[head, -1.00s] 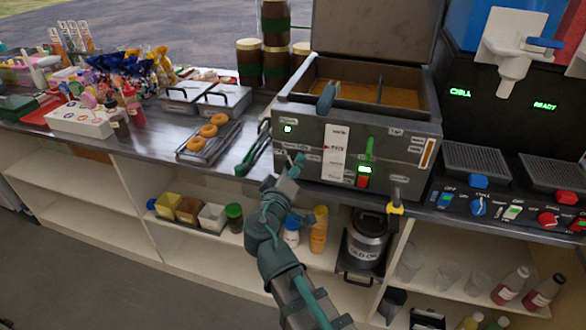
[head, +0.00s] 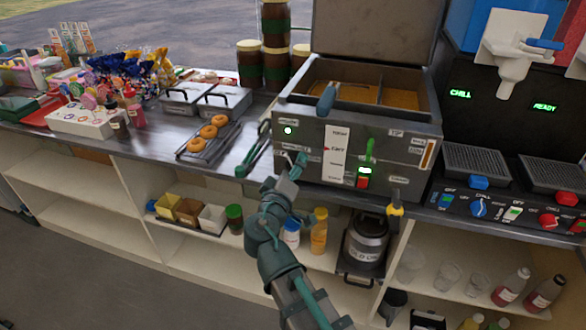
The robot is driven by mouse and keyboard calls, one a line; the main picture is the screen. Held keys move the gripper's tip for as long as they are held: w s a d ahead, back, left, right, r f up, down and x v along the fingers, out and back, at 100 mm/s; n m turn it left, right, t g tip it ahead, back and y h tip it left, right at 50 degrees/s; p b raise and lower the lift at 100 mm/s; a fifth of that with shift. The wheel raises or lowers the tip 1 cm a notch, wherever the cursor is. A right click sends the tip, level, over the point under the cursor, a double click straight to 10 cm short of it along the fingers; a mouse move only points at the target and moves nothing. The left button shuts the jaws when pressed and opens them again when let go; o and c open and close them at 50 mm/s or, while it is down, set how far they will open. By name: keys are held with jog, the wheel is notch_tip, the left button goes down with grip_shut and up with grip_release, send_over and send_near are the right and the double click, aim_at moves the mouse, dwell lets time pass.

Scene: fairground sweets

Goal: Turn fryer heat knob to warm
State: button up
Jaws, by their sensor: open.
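The fryer (head: 312,140) is a grey metal box on the counter with its lid raised and amber oil inside. Its front panel carries a white label strip (head: 335,152) with a small red pointer at its left edge, a green lever (head: 370,150), a lit green display and a red switch (head: 362,183). The writing is too small to read surely, and I cannot tell which control is the heat knob. My gripper (head: 297,160) is open in front of the panel's lower left, left of the strip. Whether it touches anything is unclear.
A rack of doughnuts (head: 208,138) and green tongs (head: 254,150) lie left of the fryer. A drink dispenser (head: 515,100) stands to the right. A yellow-topped tap (head: 395,208) and an oil can (head: 367,240) are below the fryer.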

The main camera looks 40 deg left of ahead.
jog(key=v, duration=0.7)
jog(key=shift+s, duration=0.25)
